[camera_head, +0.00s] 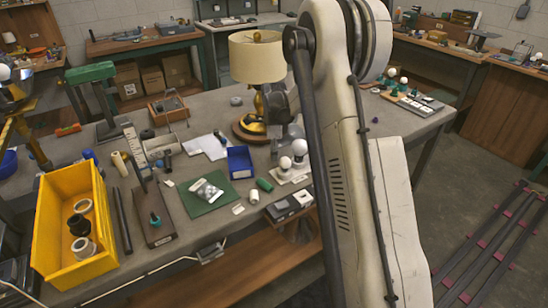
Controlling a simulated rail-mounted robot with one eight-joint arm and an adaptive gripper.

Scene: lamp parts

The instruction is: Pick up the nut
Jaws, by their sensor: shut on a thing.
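My gripper (272,110) shows only in part, as grey and dark links behind my large white arm, close to the right side of the lamp's stem. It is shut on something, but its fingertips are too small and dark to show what. The lamp (257,58) has a cream shade, a brass stem and a round dark base, and stands upright on the grey workbench (232,217). I cannot make out the nut; it is hidden or too small to tell.
A yellow bin (48,225) with several round parts stands at the left. My arm hides the bench's right-middle part. Rails (490,245) run along the floor at right.

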